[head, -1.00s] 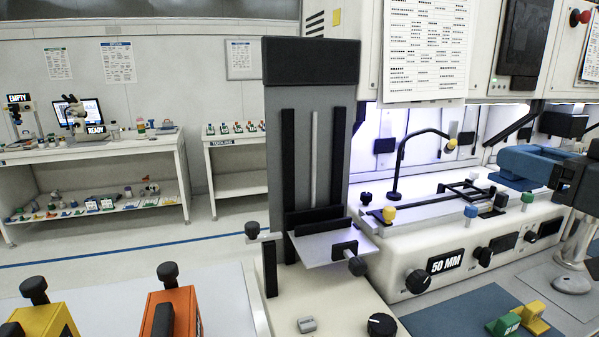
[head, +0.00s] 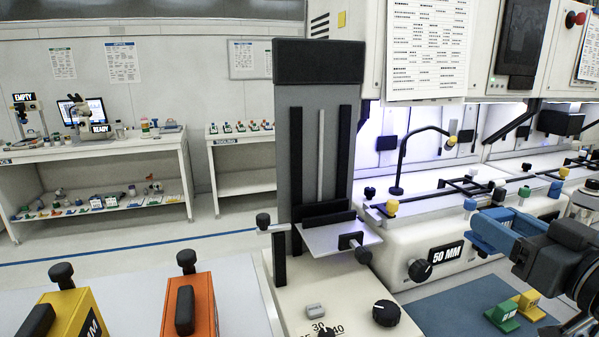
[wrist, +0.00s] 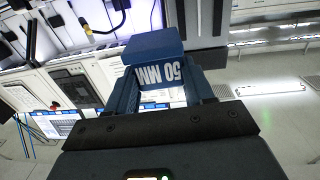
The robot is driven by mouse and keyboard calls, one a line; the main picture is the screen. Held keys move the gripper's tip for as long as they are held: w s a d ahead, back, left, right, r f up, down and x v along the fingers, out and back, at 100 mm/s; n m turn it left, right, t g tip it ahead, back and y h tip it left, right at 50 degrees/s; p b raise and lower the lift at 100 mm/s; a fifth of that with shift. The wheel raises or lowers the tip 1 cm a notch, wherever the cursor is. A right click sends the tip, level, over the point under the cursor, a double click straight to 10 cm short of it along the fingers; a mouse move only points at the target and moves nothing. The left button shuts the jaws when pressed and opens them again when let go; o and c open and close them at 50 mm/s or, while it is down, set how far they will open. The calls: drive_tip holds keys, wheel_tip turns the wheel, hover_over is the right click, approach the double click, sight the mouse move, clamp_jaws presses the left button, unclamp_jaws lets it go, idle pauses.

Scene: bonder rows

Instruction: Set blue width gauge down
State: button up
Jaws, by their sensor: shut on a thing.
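The blue width gauge (wrist: 152,46), marked 50 MM, sits between the blue fingers of my gripper (wrist: 158,88) in the wrist view. My gripper is shut on it and holds it up off any surface. In the head view my gripper (head: 498,230) is at the right, in front of the machine, above and behind the blue-grey mat (head: 455,305). There, gauge and fingers are both blue and hard to tell apart.
The machine with its 50 MM label (head: 446,253) is behind the mat. A tall grey fixture (head: 318,150) with a dial (head: 386,313) stands left of it. Orange (head: 190,310) and yellow (head: 72,315) blocks are at front left. The mat's left part is clear.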

drive_tip(key=s+a+f+m+h, duration=0.1)
drive_tip(key=a+f+h, duration=0.1)
drive_tip(key=f, duration=1.5)
drive_tip(key=s+a+f+m+h, duration=0.1)
drive_tip(key=a+f, duration=0.4)
drive_tip(key=f, duration=1.2)
drive_tip(key=shift+a+m+t+h, duration=0.15)
drive_tip(key=shift+m+t+h, duration=0.2)
drive_tip(key=shift+h, duration=0.35)
drive_tip(key=shift+s+f, duration=0.1)
drive_tip(key=s+f+b, duration=0.4)
drive_tip(key=f+b, duration=0.6)
drive_tip(key=f, duration=0.5)
drive_tip(key=shift+s+f, duration=0.2)
drive_tip(key=shift+f, duration=0.1)
drive_tip(key=shift+s+f, duration=0.2)
